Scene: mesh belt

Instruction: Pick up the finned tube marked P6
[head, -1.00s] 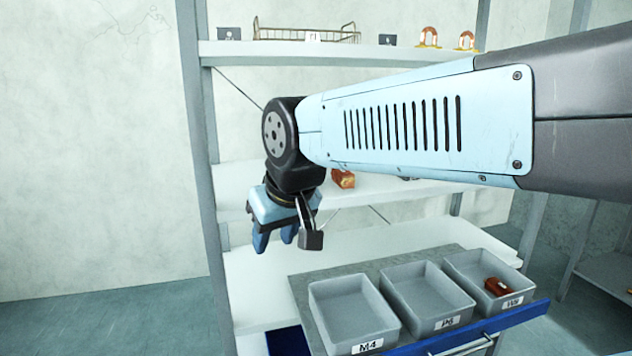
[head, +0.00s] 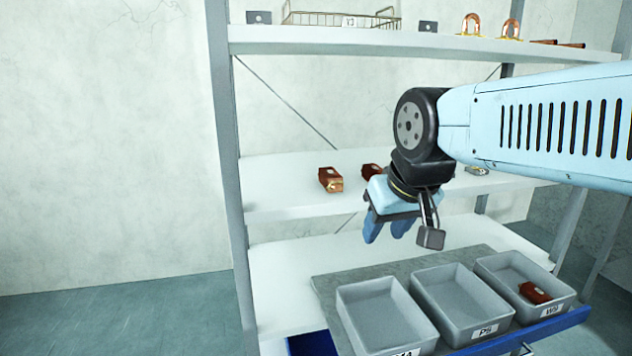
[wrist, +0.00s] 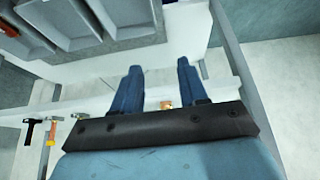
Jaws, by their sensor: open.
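No tube with a readable P6 mark shows. Two red-brown pieces lie on the middle shelf in the head view: a left one (head: 330,180) with a copper-coloured end, and one farther right (head: 371,170), partly hidden by my gripper. I cannot tell whether either is finned or marked. My gripper (head: 386,236) is open and empty, pointing down in front of the middle shelf, right of the left piece. In the wrist view my gripper (wrist: 159,66) has its fingers apart, with a small copper-coloured thing (wrist: 166,104) beyond them.
Grey bins stand on the pulled-out drawer below: a left bin (head: 385,318), a middle bin (head: 462,305) and a right bin (head: 515,275) holding a red-brown piece (head: 534,293). The upper shelf (head: 420,46) holds a wire basket (head: 340,18), copper loops (head: 471,24) and rods (head: 560,43).

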